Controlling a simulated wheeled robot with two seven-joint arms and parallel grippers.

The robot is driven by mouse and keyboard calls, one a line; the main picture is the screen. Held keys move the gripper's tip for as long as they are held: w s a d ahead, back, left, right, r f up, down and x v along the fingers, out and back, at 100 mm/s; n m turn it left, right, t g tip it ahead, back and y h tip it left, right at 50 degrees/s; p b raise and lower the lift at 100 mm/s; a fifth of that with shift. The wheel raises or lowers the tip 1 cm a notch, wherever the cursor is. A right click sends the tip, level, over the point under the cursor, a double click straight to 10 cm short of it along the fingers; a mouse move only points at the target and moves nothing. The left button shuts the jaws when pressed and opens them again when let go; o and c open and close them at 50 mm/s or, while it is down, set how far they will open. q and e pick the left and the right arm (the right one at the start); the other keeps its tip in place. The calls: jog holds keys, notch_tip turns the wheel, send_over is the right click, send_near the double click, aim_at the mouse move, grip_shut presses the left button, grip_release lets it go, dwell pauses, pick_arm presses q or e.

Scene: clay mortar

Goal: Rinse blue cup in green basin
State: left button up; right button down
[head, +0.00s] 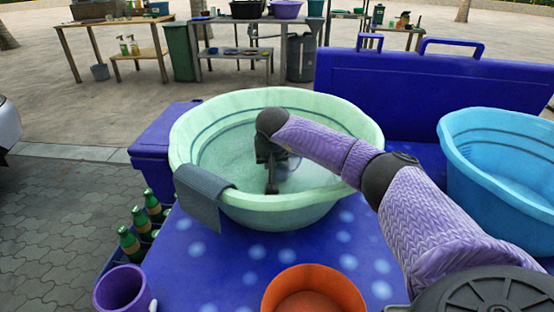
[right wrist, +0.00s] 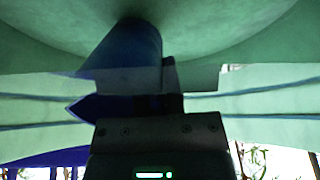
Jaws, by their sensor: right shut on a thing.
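The pale green basin (head: 350,185) stands on the blue table and holds greenish, see-through water. My right arm reaches in from the right over its rim. In the right wrist view, the gripper (right wrist: 165,85) is shut on the blue cup (right wrist: 128,48), which lies between the fingers and the green basin surface. The cup looks tilted, and its mouth is not clear. I cannot make out the cup in the head view, where the gripper and arm cover that spot. My left gripper is not in view.
A grey cloth (head: 197,197) hangs over the basin's front-left rim. A purple cup (head: 118,289) and an orange container (head: 313,285) stand in front. A light blue tub (head: 500,165) is at right. Green bottles (head: 130,243) stand at lower left. The spotted tabletop (head: 240,262) between is clear.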

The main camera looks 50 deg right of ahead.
aim_at(276, 177)
jog(key=shift+s+d, duration=0.5)
jog(key=shift+d, duration=0.05)
pick_arm(q)
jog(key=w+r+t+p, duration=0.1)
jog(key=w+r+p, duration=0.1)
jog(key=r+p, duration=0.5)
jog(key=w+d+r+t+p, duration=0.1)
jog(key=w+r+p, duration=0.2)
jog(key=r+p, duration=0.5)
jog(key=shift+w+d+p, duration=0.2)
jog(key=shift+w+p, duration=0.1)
jog(key=shift+p, duration=0.15)
pick_arm(e)
notch_tip(276, 177, up, 20)
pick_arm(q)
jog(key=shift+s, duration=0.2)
pick_arm(e)
jog(key=shift+f, duration=0.1)
